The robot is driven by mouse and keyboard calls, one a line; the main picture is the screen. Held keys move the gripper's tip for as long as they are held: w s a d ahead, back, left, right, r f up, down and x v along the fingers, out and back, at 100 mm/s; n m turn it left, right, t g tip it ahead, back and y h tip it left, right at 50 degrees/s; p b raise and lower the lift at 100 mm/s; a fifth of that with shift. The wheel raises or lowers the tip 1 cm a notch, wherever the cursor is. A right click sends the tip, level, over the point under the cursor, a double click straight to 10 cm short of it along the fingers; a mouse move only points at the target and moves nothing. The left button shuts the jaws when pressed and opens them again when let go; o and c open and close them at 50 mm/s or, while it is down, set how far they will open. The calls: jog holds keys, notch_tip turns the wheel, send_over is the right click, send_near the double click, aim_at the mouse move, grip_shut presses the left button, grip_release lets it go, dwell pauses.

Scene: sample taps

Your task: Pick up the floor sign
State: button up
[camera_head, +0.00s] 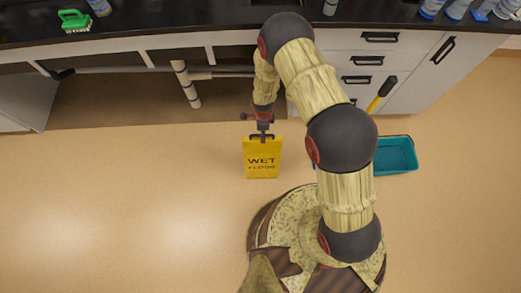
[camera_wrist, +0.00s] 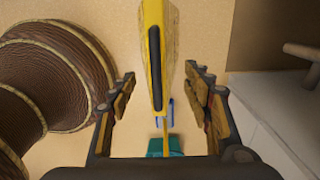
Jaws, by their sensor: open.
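The yellow floor sign (camera_head: 262,170) stands upright on the tan floor in front of the open space under the counter. It has dark "WET FLOOR" lettering and a dark handle at its top. My gripper (camera_head: 263,136) is at the sign's top edge, above its handle. In the wrist view the sign (camera_wrist: 172,45) shows edge-on, with a dark strip along it. My open gripper (camera_wrist: 163,82) has one finger on each side of the sign, with visible gaps on both sides. My arm hides part of the floor and cabinets to the right.
A teal bin (camera_head: 396,168) stands on the floor at the right, near the white drawers (camera_head: 345,42). A yellow-handled tool (camera_head: 382,92) leans there. White pipes (camera_head: 187,84) run under the black counter (camera_head: 190,22). The floor at the left is clear.

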jog(key=f+b, duration=0.1)
jog(key=f, duration=0.2)
jog(key=f+b, duration=0.2)
jog(key=f, duration=0.2)
jog(key=shift+s+a+f, duration=0.15)
jog(key=shift+s+f, duration=0.05)
jog(key=shift+f, duration=0.1)
jog(key=shift+r, duration=0.1)
grip_shut()
dwell(0.4)
dwell(0.5)
